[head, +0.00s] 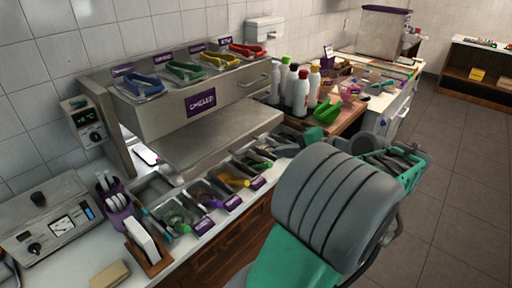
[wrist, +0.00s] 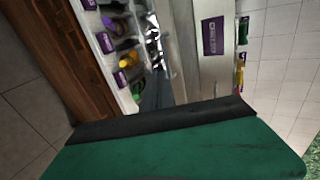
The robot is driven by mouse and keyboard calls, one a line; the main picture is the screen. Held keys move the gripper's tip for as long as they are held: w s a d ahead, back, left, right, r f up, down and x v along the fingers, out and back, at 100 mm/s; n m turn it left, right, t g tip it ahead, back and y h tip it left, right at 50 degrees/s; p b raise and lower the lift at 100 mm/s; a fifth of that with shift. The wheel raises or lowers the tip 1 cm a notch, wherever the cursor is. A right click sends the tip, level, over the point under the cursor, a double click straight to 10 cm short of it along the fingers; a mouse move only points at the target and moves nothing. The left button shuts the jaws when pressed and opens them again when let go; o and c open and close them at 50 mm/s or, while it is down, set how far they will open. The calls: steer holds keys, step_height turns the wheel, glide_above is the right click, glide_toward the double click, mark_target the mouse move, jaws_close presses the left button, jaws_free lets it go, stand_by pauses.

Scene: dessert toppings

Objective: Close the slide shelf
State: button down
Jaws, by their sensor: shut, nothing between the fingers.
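The slide shelf (head: 212,143) appears to be the flat bare metal plate under the grey cabinet labelled "CHILLED" (head: 165,110). It sticks out from the cabinet's lower front, over the back of the topping bins. In the wrist view the cabinet's metal front (wrist: 212,70) is upright at the middle right. My gripper (wrist: 165,118) shows there as a green and black body across the bottom. It is shut and empty. In the head view my grey and green arm covers the lower right, and the fingertips cannot be made out. I cannot tell whether the gripper touches the shelf.
Topping bins (head: 205,190) with purple labels line the counter front. Tongs in several colours (head: 187,70) lie on the cabinet. Bottles (head: 301,90) and a green scoop (head: 327,111) stand right of it. A wooden holder (head: 148,248) stands at left. Tiled floor (head: 470,140) is clear at right.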

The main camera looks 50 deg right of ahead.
steer(key=r+p+x, duration=0.1)
steer(key=x, duration=1)
steer(key=shift+w+p, duration=0.3)
steer(key=shift+w, duration=0.15)
steer(key=shift+w+f, duration=0.1)
